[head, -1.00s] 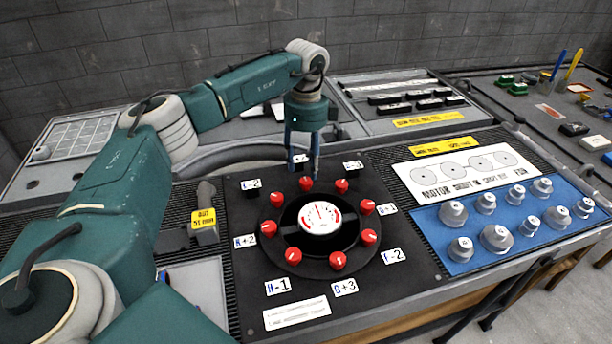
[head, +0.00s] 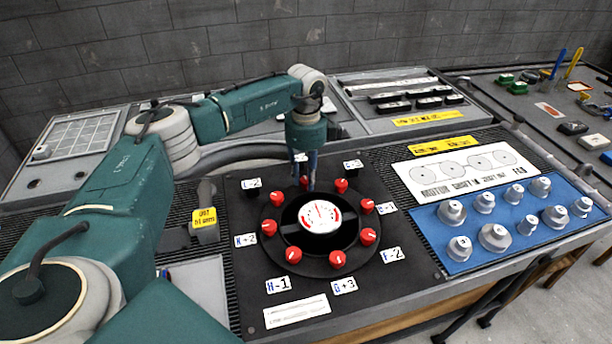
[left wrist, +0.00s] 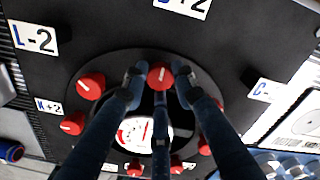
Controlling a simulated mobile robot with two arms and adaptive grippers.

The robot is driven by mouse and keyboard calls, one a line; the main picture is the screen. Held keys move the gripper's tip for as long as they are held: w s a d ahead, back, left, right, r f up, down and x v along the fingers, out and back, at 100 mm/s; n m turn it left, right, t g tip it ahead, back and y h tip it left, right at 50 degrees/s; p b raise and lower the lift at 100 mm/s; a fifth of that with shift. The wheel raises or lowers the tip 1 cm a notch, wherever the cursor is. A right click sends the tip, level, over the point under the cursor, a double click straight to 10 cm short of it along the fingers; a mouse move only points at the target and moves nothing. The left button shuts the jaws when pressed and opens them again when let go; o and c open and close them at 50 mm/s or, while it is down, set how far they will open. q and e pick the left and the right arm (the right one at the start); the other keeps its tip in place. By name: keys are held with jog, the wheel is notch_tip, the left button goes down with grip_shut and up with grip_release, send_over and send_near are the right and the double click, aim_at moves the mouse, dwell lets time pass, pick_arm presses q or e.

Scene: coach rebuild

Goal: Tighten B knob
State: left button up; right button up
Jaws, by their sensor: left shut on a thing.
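The B knob (head: 304,182) is a red knob with a white pointer line, at the back of a ring of several like knobs on a round black plate (head: 262,222). It shows between my fingers in the left wrist view (left wrist: 160,72), below a partly cut-off label (left wrist: 182,5) ending in "+2". My left gripper (head: 311,184) points down over this knob and hides part of it in the head view. In the left wrist view my left gripper (left wrist: 159,80) is shut on the knob, with fingers on both sides of it. My right gripper is not in view.
A white dial gauge (head: 319,215) sits at the middle of the ring. Other red knobs (head: 341,185) stand close on both sides. A blue tray (head: 432,232) with several grey knobs lies to the right. A yellow-tagged block (head: 205,224) stands at the left.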

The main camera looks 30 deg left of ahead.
aim_at(306, 179)
pick_arm(q)
jog(key=shift+m, duration=0.3)
jog(key=m, duration=0.4)
jog(key=shift+p, duration=0.35)
jog(key=m, duration=1.3)
dwell(0.4)
jog(key=o, duration=1.2)
jog(key=shift+c, duration=0.2)
notch_tip(306, 179, up, 12)
jog(key=shift+r, duration=0.15)
